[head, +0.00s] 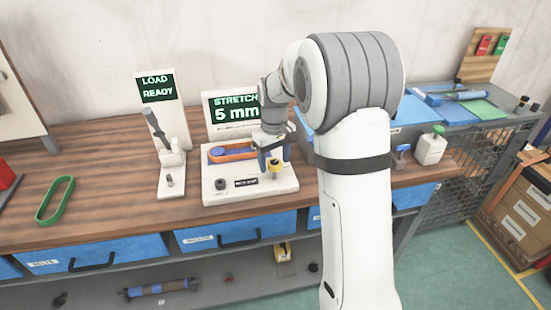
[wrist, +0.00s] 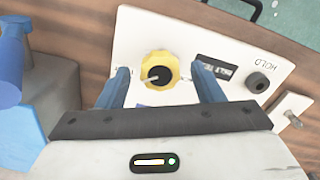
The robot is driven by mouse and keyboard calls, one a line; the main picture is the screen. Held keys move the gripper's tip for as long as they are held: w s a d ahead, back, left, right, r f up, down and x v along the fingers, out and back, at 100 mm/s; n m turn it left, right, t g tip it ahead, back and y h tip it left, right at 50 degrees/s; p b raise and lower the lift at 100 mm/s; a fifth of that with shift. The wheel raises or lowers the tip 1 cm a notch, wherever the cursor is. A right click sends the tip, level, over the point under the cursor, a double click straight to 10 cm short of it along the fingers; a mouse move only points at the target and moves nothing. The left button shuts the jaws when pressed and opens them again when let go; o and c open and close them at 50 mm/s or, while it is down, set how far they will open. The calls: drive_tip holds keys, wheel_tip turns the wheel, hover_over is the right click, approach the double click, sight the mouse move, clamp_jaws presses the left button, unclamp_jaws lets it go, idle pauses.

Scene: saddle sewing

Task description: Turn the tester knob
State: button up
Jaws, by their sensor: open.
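The tester knob (wrist: 159,70) is yellow with a dark centre and sits on the white tester panel (wrist: 210,30). In the head view the knob (head: 275,167) is at the right of the tester base, below the screen (head: 236,111) reading "STRETCH 5 mm". My gripper (wrist: 163,80) is open, with one blue finger on each side of the knob in the wrist view. Gaps show between the fingers and the knob. I cannot tell how far the fingertips are above the panel. In the head view my gripper (head: 273,160) hangs over the knob and partly hides the panel.
A black HOLD knob (head: 221,184) is on the tester's left front. An orange belt (head: 232,152) lies on the tester. A stand with a lever (head: 157,130) and "LOAD READY" sign is left, with a green belt (head: 55,200) further left. A white bottle (head: 431,148) stands right.

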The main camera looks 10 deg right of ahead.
sight(274, 162)
wheel_tip(274, 162, up, 7)
drive_tip(key=shift+r, duration=0.4)
